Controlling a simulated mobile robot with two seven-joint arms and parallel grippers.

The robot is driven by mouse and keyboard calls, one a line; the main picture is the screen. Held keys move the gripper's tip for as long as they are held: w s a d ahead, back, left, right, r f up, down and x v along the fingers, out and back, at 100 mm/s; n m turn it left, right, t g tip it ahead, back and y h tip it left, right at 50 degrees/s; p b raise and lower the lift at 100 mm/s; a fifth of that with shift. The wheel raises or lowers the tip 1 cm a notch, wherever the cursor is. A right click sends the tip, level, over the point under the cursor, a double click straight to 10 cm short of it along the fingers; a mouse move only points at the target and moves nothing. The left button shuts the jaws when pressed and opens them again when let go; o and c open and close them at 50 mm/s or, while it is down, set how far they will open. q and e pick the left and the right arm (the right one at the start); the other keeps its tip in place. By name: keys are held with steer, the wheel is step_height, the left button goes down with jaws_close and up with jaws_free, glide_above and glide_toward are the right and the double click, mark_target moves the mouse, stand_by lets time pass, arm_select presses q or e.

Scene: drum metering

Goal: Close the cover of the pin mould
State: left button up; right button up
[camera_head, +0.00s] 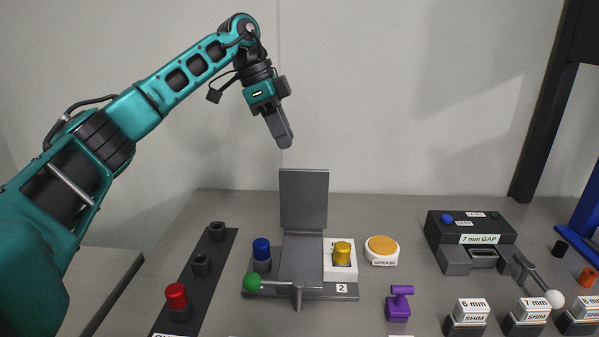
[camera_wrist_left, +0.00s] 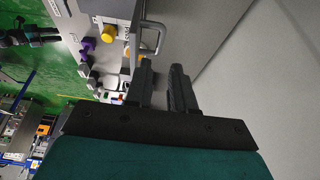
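The pin mould (camera_head: 329,291) stands mid-table as a dark grey base with a white plate marked 2. Its cover (camera_head: 304,198) is a flat grey plate standing upright at the back, so the mould is open. A lever with a green ball (camera_head: 253,281) is at its front left. A blue pin (camera_head: 261,249) and a yellow pin (camera_head: 342,252) stand at its sides; the yellow pin also shows in the left wrist view (camera_wrist_left: 108,33). My left gripper (camera_head: 285,141) hangs above the cover, apart from it. In the left wrist view its fingers (camera_wrist_left: 160,68) are apart with nothing between them. My right gripper is not visible.
A dark strip with a red pin (camera_head: 176,296) lies left. An orange-topped grease pot (camera_head: 382,249) and purple tool (camera_head: 398,304) stand right of the mould. Further right are the 7 mm gap block (camera_head: 471,228) and several shim blocks (camera_head: 469,315). The air around my gripper is free.

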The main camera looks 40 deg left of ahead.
mark_target(299, 170)
arm_select(q)
steer(key=b+x, duration=0.1)
steer(key=x, duration=0.7)
steer(key=shift+w+d+f, duration=0.1)
steer(key=shift+d+f, duration=0.05)
steer(key=shift+f, duration=0.2)
jaws_close()
